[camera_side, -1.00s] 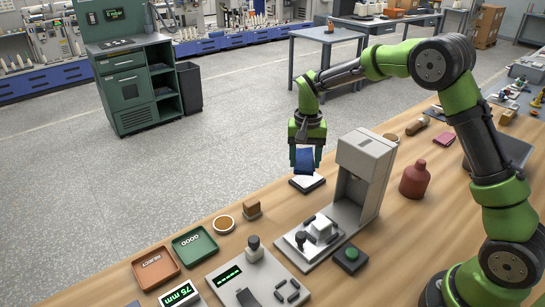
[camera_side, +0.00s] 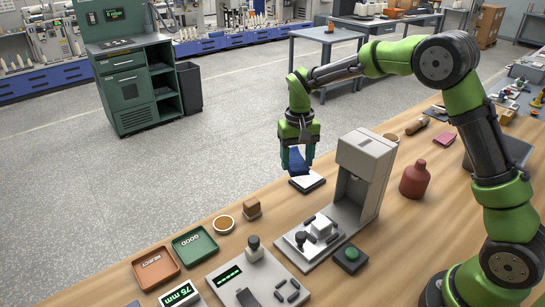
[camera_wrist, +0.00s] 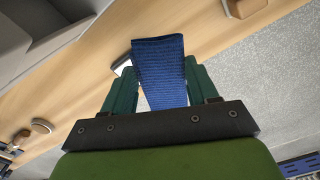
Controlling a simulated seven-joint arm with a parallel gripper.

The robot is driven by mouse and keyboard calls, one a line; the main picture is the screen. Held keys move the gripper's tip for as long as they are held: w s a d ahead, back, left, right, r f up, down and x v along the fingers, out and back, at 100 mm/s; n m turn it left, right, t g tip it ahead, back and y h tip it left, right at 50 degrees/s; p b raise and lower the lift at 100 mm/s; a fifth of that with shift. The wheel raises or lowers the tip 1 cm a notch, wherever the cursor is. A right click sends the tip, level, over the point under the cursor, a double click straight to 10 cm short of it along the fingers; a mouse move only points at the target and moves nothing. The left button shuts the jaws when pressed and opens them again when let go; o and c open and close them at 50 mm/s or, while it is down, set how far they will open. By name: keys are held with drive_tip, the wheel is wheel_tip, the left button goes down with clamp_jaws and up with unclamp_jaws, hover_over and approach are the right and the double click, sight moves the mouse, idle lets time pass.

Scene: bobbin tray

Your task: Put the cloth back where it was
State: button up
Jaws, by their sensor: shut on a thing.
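The blue cloth (camera_side: 295,163) is pinched between the fingers of my gripper (camera_side: 298,158) and hangs above the table's far edge. In the wrist view the ribbed blue cloth (camera_wrist: 160,62) spans the gap between the two green fingers of my gripper (camera_wrist: 163,88). A white pad with a dark edge (camera_side: 307,183) lies on the table just below and slightly right of the cloth. The cloth looks clear of the pad, but the exact gap is hard to judge. In the wrist view the cloth hides most of the pad (camera_wrist: 122,66).
A tall grey stand (camera_side: 366,160) rises close to the right of my gripper.

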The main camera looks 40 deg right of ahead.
drive_tip(key=a+n, duration=0.4)
drive_tip(key=n, duration=0.1)
hover_over(285, 204)
wheel_tip(285, 204, down, 5)
drive_tip(key=shift+f, duration=2.4)
drive_tip(key=shift+f, duration=0.1)
drive_tip(key=o, duration=1)
